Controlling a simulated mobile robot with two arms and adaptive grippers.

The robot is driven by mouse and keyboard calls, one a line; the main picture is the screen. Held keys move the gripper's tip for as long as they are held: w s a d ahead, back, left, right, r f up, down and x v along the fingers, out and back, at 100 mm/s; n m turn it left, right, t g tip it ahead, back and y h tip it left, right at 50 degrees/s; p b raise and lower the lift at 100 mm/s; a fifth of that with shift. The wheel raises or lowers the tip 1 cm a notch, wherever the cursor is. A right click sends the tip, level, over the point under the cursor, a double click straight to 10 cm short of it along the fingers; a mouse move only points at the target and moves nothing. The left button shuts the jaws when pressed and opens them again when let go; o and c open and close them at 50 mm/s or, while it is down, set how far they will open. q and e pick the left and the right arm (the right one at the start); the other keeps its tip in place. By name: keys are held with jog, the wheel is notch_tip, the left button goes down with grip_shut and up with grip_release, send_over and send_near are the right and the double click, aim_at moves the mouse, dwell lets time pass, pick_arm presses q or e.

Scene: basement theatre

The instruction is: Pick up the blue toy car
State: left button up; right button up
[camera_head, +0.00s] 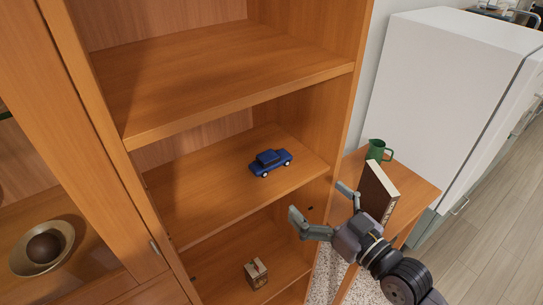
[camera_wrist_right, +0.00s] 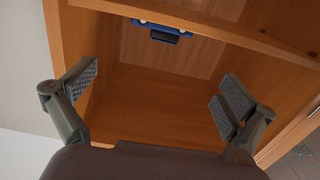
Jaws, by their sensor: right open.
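The blue toy car (camera_head: 270,162) sits upright on the middle shelf (camera_head: 225,185) of an open wooden bookcase, in the head view. Part of it also shows at the top of the right wrist view (camera_wrist_right: 160,30), beyond the fingertips. My right gripper (camera_head: 320,208) is open and empty, in front of the bookcase's right side. It is lower in the picture than the car and to its right, clearly apart from it. In the right wrist view its fingers (camera_wrist_right: 155,95) are spread wide with nothing between them. My left gripper does not show.
A small box (camera_head: 256,272) stands on the lower shelf. A wooden side table (camera_head: 415,190) with a green pitcher (camera_head: 377,150) and a brown book (camera_head: 377,193) is close beside my right gripper. A bowl (camera_head: 42,247) sits at left. The upper shelf (camera_head: 220,75) is empty.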

jog(key=p, duration=0.3)
send_near(273, 156)
jog(key=x, duration=0.4)
jog(key=shift+w+a+f, duration=0.1)
jog(key=shift+a+f, duration=0.05)
jog(key=shift+a, duration=0.05)
jog(key=shift+w+a+f, duration=0.1)
jog(key=shift+w+a, duration=0.3)
jog(key=shift+w, duration=0.05)
jog(key=shift+w+a+r+p, duration=0.2)
jog(key=shift+w+a+p, duration=0.1)
jog(key=shift+w+p, duration=0.25)
jog(key=p+x, duration=0.1)
jog(key=x, duration=0.2)
jog(key=shift+r, duration=0.1)
jog(key=shift+w+a, duration=0.35)
jog(key=shift+w, duration=0.1)
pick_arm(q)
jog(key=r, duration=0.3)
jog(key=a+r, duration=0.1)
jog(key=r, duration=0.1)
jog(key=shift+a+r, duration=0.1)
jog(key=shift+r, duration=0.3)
pick_arm(e)
jog(key=shift+d, duration=0.1)
jog(key=shift+c, duration=0.4)
jog(key=shift+s, duration=0.1)
jog(key=shift+c, duration=0.7)
jog(key=c, duration=1.4)
